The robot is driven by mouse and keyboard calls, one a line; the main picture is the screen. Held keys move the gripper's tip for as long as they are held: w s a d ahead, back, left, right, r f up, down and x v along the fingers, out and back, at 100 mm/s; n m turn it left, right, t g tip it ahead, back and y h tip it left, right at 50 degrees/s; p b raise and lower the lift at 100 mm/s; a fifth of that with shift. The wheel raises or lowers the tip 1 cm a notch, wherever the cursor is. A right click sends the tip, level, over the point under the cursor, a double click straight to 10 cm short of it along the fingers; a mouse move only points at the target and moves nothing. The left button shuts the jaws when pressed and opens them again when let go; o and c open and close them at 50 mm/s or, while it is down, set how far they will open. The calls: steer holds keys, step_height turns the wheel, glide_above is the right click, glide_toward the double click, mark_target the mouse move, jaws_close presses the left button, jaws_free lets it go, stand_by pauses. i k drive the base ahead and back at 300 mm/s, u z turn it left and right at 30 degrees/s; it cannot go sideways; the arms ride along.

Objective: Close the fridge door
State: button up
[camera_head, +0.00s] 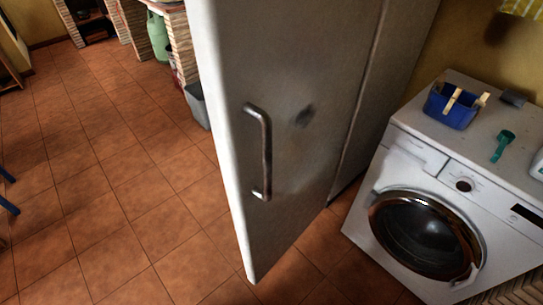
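The fridge door (310,70) is a tall, grey-white panel in the middle of the head view. It appears to stand open, with its free edge swung out toward me on the left. Its outer face shows, with a vertical metal bar handle (266,150) near the free edge and a dark smudge beside it. The fridge body (392,60) shows as a grey side beyond the seam at the door's right. The fridge's inside and the top of the door are not visible. My gripper is not in view.
A white washing machine (390,160) stands right of the fridge, with a blue basket (451,112) and a green brush (503,145) on top. A grey bin (197,105) and a green gas bottle (158,38) stand behind the door's left. Tiled floor (110,190) is clear at left.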

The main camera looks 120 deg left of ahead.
mark_target(281, 80)
steer(key=u, duration=0.85)
steer(key=i, duration=1.05)
steer(key=u, duration=3.05)
steer(key=i, duration=0.5)
steer(key=z, duration=0.1)
steer(key=k, duration=0.5)
steer(key=u, duration=2.6)
steer(key=k, duration=0.5)
steer(key=z, duration=0.65)
